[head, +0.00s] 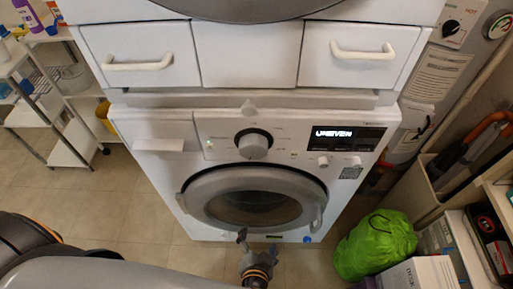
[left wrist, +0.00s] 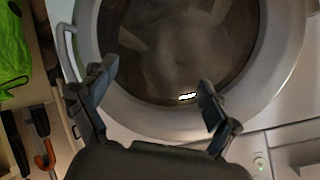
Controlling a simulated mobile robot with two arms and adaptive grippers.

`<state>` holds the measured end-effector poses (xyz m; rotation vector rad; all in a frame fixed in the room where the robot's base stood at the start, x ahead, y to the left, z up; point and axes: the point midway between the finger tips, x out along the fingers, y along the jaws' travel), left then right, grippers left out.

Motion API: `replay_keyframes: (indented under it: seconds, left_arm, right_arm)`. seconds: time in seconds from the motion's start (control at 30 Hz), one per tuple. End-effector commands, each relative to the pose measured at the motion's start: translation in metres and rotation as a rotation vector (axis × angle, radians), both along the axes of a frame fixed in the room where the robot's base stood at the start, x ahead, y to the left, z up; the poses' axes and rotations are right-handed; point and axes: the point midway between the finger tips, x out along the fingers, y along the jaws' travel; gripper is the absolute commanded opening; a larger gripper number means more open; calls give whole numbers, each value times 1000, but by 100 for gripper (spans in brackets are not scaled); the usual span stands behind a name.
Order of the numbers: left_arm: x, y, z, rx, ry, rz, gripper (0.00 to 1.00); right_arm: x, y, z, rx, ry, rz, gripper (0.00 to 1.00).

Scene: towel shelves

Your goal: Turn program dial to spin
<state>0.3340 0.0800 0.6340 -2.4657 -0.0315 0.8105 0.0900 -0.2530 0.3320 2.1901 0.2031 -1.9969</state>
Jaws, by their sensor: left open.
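The white washing machine (head: 150,133) stands in front of me, with its round program dial (head: 254,143) in the middle of the control panel. The dial has a silver face and a dark ring. A lit display (head: 345,133) sits to the right of it, too small to read surely. My left gripper (head: 243,240) is below the round door, well under the dial and apart from it. In the left wrist view the left gripper (left wrist: 155,85) is open and empty, with the dark door glass (left wrist: 175,45) beyond its fingers. The dial is not in that view. My right gripper is not in view.
Drawers with white handles (head: 362,51) lie above the washer. A green bag (head: 375,245) and boxes stand on the right, near a bin with umbrellas (head: 470,155). A white shelf rack (head: 45,120) is on the left. The door handle (head: 318,219) juts out at the door's right.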

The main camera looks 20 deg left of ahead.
Motion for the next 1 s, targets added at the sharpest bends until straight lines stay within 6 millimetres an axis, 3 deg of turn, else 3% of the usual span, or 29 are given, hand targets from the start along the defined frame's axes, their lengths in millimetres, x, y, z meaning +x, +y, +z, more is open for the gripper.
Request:
replay_keyframes:
  seconds: [0.03,0.1,0.2,0.3,0.4,0.57,1.0]
  left_arm:
    - [8,-9,48,-37,-125,34,88]
    - [12,-14,111,-97,-290,94,88]
    - [9,-12,183,-185,-477,174,88]
    - [3,-5,229,-251,-601,231,88]
    - [0,0,251,-286,-662,262,88]
    - [12,6,259,-293,-680,269,88]
    - [97,37,260,-290,-678,267,88]
  right_arm:
    - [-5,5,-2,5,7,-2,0]
    - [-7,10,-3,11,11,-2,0]
    - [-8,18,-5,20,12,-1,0]
    - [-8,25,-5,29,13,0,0]
    - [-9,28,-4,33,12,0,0]
    - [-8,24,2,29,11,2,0]
    - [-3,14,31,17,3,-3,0]
